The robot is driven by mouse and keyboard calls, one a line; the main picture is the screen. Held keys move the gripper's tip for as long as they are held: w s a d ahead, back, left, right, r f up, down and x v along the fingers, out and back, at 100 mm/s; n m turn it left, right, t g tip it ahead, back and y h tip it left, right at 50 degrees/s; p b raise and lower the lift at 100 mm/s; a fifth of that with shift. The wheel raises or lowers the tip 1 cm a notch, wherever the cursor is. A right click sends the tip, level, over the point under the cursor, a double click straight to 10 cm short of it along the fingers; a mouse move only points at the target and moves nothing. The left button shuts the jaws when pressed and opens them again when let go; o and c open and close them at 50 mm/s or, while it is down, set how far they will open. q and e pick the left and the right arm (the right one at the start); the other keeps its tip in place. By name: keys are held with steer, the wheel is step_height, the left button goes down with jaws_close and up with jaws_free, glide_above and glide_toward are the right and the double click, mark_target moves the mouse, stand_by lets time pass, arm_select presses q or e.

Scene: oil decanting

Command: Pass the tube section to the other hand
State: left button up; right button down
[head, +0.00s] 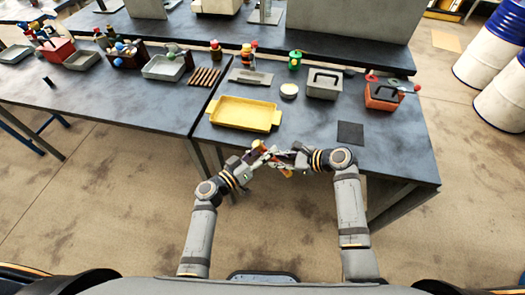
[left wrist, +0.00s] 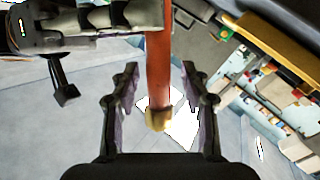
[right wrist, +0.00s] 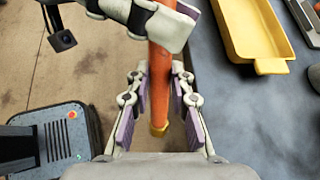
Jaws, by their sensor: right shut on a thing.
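The tube section is an orange-red rod with a yellowish end; it shows in the left wrist view (left wrist: 158,65) and the right wrist view (right wrist: 160,75). In the head view it is mostly hidden between the two grippers, in front of the table edge. My right gripper (right wrist: 158,72) is shut on the tube section. My left gripper (left wrist: 158,70) has its fingers apart on either side of the tube section near one end, with visible gaps. The two grippers are close together in the head view, left (head: 262,158) and right (head: 287,158).
A yellow tray (head: 245,126) lies on the table behind the grippers. A dark square mat (head: 350,133), a grey box (head: 323,92) and an orange-red toolbox (head: 384,103) stand to its right. Blue and white drums (head: 490,60) stand on the floor at the far right. The table's front is clear.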

arm_select(q)
jaws_close()
arm_select(e)
steer(key=c, duration=1.1)
jaws_free()
steer(key=v, duration=1.2)
